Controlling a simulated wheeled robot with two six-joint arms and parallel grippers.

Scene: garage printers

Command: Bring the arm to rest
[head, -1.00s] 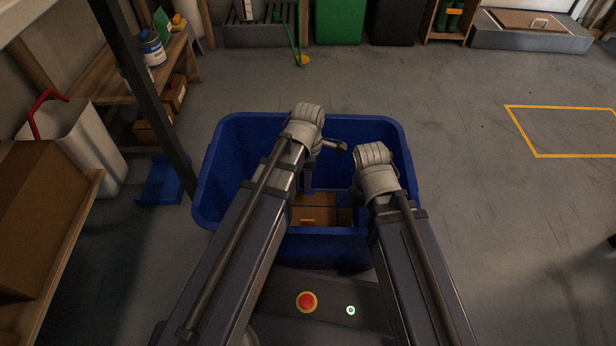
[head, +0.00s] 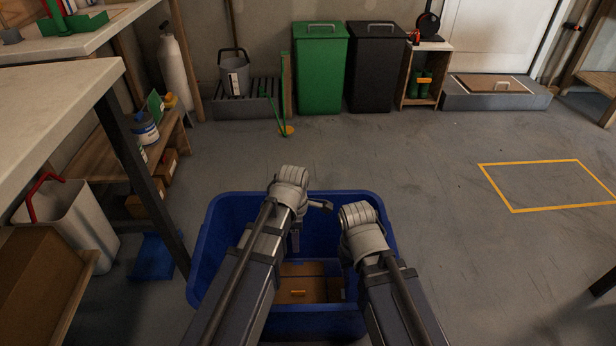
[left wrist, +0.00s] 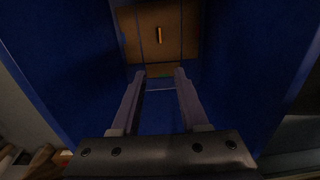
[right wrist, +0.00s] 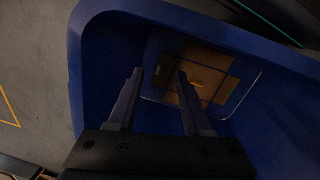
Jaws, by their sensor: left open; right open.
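My left gripper (left wrist: 160,72) is open and empty, its fingers pointing down inside a blue bin (head: 212,245). My right gripper (right wrist: 160,72) is also open and empty, over the inside of the same bin. In the head view my wrists and arms hide most of the fingers and part of the bin. A brown cardboard piece (head: 318,290) with a small orange mark lies at the bin's bottom. It also shows beyond the fingertips in the left wrist view (left wrist: 140,32) and right wrist view (right wrist: 208,78), apart from both grippers.
A workbench (head: 60,85) and a low shelf (head: 75,165) stand at the left, near a pale bin (head: 75,220). A green bin (head: 320,70) and a black bin (head: 375,70) stand at the back. The floor on the right is clear around a yellow outline (head: 550,185).

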